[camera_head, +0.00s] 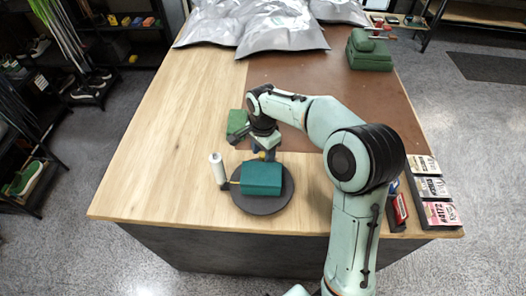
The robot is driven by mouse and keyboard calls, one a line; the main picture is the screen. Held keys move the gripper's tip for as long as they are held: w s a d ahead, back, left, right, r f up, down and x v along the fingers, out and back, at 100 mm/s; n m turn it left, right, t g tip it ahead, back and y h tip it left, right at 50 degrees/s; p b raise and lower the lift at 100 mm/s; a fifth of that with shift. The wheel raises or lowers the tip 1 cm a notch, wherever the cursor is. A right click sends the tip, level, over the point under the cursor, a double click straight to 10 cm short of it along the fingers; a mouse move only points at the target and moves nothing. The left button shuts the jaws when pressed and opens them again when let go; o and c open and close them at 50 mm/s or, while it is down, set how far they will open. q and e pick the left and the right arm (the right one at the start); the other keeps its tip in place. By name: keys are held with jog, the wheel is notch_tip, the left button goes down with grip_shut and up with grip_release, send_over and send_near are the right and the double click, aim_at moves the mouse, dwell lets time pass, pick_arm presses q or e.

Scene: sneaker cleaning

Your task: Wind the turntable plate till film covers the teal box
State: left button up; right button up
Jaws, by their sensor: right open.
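The teal box (262,179) sits on the dark round turntable plate (263,207) near the front of the table. A white film roll (217,169) stands upright at the plate's left edge. A thin yellowish piece lies between the roll and the box. Whether any film lies on the box is too small to tell. My right gripper (263,152) is just behind the box, pointing down, and is open. Its fingertips are partly hidden, and I cannot tell whether they touch the box or plate. My left gripper is not in view.
A green block (237,122) is behind the plate, beside my right wrist. Silvery bags (280,30) and a stack of green cloths (369,50) lie at the back. Boxes in a dark tray (434,192) stand at the right. The table's left side is clear.

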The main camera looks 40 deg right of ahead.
grip_shut()
jog(key=shift+w+a+n, duration=0.1)
jog(key=shift+n, duration=0.2)
